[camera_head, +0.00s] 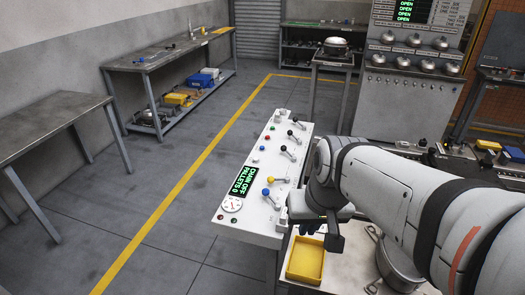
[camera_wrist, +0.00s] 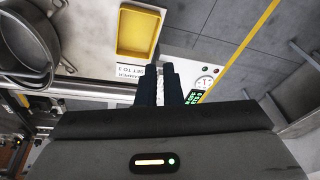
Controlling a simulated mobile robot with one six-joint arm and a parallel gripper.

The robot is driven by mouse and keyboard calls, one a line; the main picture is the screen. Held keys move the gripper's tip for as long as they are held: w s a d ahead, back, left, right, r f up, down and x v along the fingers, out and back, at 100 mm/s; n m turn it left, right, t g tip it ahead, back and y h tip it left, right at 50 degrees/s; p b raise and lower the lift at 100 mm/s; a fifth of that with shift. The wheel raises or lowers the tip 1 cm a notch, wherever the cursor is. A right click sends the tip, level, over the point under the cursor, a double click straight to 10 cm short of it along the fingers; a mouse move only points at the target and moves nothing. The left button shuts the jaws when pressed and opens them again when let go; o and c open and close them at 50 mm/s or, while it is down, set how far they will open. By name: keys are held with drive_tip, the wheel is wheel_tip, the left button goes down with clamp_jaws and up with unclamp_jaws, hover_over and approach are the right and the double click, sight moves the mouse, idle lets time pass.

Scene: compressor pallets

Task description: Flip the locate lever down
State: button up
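The white control console (camera_head: 254,212) stands in the middle of the head view. Closer to me are a yellow-knobbed lever (camera_head: 271,180) and a blue-knobbed lever (camera_head: 266,192). I cannot read which is the locate lever. My gripper (camera_head: 335,240) hangs beside the console's near right side, apart from the levers. In the wrist view its fingers (camera_wrist: 161,72) lie close together, with a narrow pale strip between them.
A yellow tray (camera_head: 306,260) and a metal pot (camera_head: 396,268) sit on the table right of the console. A lit display (camera_head: 244,182) and a dial (camera_head: 232,204) are on the console. Workbenches (camera_head: 50,120) stand left; the floor between is clear.

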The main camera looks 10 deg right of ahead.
drive_tip(key=w+f+m+y+b, duration=0.1)
drive_tip(key=w+f+b, duration=0.1)
drive_tip(key=w, duration=0.3)
drive_tip(key=w+f+m+y+b, duration=0.1)
drive_tip(key=w+f+b, duration=0.2)
drive_tip(key=w, duration=0.2)
drive_tip(key=w+d+f+m+t+y+b, duration=0.1)
drive_tip(key=w+f+y+b, duration=0.1)
drive_tip(key=w, duration=0.3)
drive_tip(key=shift+w+d+f+m, duration=0.1)
drive_tip(key=shift+f+m, duration=0.15)
drive_tip(key=shift+m, duration=0.15)
clamp_jaws()
drive_tip(key=w+d+f+m+t+y+b, duration=0.1)
drive_tip(key=w+d+f+m+t+b, duration=0.1)
drive_tip(key=w, duration=0.5)
drive_tip(key=w+d+f+m+t+y+b, duration=0.1)
drive_tip(key=w+d+f+m+b, duration=0.1)
drive_tip(key=w+d+f+b, duration=0.3)
drive_tip(key=w+d+f, duration=0.1)
drive_tip(key=w+d, duration=0.1)
drive_tip(key=w, duration=0.1)
drive_tip(key=shift+w+d+f+m+t, duration=0.25)
drive_tip(key=shift+d+m+t, duration=0.05)
drive_tip(key=shift+t, duration=0.1)
drive_tip(key=shift+y, duration=0.3)
drive_tip(key=x, duration=1.2)
drive_tip(key=shift+w+a+r, duration=0.3)
drive_tip(key=shift+w+a+f, duration=0.15)
drive_tip(key=shift+w+a, duration=0.4)
